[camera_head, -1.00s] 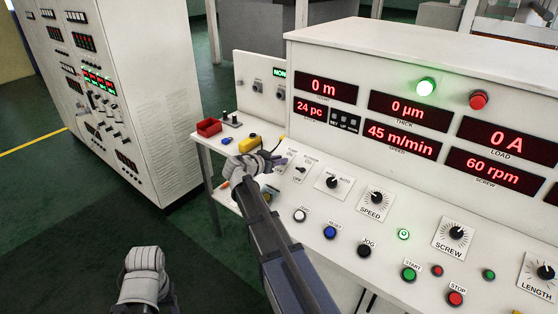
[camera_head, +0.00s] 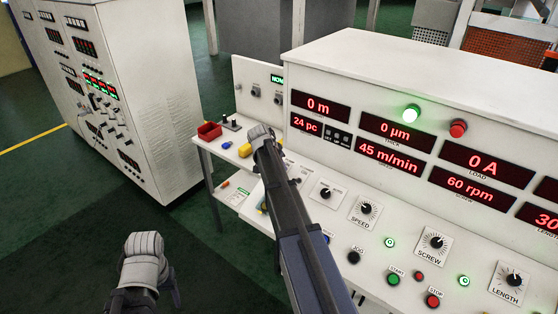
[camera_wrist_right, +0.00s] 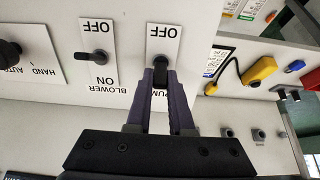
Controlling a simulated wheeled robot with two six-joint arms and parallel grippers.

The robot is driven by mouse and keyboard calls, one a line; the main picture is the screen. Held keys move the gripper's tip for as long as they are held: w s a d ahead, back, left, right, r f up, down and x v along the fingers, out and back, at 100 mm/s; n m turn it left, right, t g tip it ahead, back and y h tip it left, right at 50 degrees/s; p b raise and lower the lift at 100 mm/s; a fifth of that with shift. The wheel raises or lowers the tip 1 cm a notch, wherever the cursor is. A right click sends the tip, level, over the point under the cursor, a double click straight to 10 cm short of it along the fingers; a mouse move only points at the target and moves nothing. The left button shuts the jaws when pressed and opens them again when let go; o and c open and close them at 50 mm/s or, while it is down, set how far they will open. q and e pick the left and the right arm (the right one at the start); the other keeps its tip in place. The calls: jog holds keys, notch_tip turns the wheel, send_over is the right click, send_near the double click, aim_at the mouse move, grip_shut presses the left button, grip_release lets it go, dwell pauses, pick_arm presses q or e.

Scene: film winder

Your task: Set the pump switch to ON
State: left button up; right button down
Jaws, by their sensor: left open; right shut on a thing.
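The pump switch (camera_wrist_right: 160,65) is a small dark lever on a white plate, seen upside down in the right wrist view. My right gripper (camera_wrist_right: 171,72) is shut on it. Its OFF label is visible; the fingers cover the side where ON would be, and I cannot tell the lever's exact position. In the head view my right wrist (camera_head: 263,138) hides this switch. My left gripper (camera_head: 147,290) hangs open and empty at the lower left, away from the console.
The blower switch (camera_wrist_right: 92,54) sits close beside the pump switch. Knobs, buttons and lit displays fill the console (camera_head: 400,60). The floor on the left is open.

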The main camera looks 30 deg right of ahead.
jog(key=shift+w+d+g+y+p, duration=0.1)
jog(key=shift+d+g+y+p, duration=0.2)
jog(key=shift+y, duration=0.25)
jog(key=shift+d+g+y+p, duration=0.1)
jog(key=shift+g+y+p, duration=0.1)
jog(key=shift+y+p, duration=0.25)
jog(key=shift+y, duration=0.3)
jog(key=c, duration=0.8)
grip_release()
jog(key=w+p+v, duration=0.1)
jog(key=p+v, duration=0.6)
jog(key=shift+s+r, duration=0.4)
jog(key=shift+s, duration=0.1)
jog(key=shift+a, duration=0.15)
